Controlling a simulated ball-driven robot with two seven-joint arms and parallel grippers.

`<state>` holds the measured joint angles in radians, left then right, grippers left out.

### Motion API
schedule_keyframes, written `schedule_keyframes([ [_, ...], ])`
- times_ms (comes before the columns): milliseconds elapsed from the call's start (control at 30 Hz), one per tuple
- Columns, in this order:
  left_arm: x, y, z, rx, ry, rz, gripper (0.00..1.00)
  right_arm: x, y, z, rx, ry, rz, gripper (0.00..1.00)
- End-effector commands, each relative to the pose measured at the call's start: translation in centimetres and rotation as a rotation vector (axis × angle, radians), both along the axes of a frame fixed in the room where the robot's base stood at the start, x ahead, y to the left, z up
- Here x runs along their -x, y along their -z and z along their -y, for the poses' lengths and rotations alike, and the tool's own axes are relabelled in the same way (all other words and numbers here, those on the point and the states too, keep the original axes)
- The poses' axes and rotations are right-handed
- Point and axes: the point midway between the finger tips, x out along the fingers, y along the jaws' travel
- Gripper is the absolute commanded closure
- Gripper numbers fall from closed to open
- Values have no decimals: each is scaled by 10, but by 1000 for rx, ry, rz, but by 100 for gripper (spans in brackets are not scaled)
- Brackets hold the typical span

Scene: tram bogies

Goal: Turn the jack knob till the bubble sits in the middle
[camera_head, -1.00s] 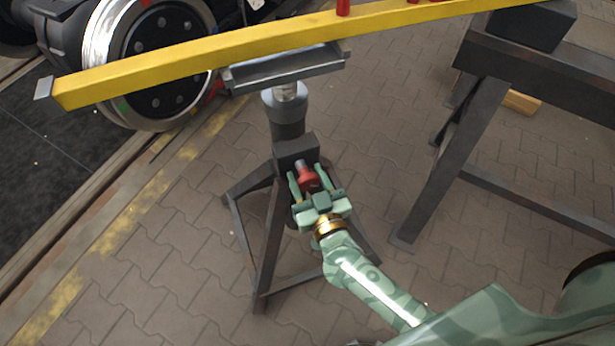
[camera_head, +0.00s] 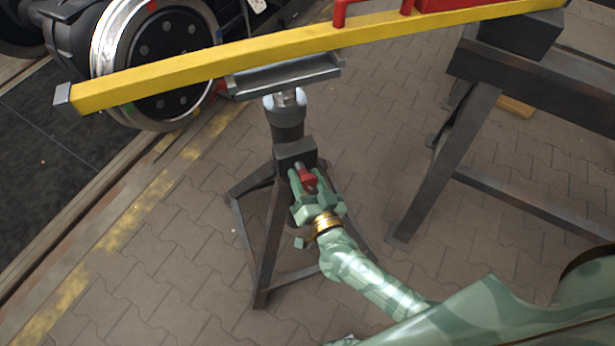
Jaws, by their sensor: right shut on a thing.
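The red jack knob (camera_head: 308,181) sticks out of the dark block on the jack stand (camera_head: 287,125). My right gripper (camera_head: 306,178) is shut on the knob, with its green fingers on both sides of it. The jack's grey top plate (camera_head: 285,77) is under a long yellow beam (camera_head: 205,67), which slants up to the right in the picture. A red part (camera_head: 440,5) with red posts sits on the beam and is cut off by the top edge. No bubble can be seen. My left gripper is not in view.
A dark trestle (camera_head: 455,145) stands to the right, with a wooden block (camera_head: 515,107) behind it. A shiny tram wheel (camera_head: 108,50) stands behind the beam's left end, near a rail. The paving left of the jack is clear.

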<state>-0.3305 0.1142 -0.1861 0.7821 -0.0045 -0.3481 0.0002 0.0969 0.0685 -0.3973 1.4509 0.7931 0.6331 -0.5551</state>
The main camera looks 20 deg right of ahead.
Motion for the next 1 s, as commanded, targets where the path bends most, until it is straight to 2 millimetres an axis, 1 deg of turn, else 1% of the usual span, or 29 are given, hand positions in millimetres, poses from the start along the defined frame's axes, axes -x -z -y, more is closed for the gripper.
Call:
schedule_keyframes([
  [133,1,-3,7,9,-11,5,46,0,-1,0,-92,0,3,76],
  [400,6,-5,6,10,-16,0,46,1,1,1,-202,0,6,76],
  [633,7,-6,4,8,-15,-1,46,1,2,1,-232,1,5,76],
  [967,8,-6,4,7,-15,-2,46,1,2,1,-232,0,5,76],
  [1000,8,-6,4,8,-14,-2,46,1,2,1,-232,0,5,42],
])
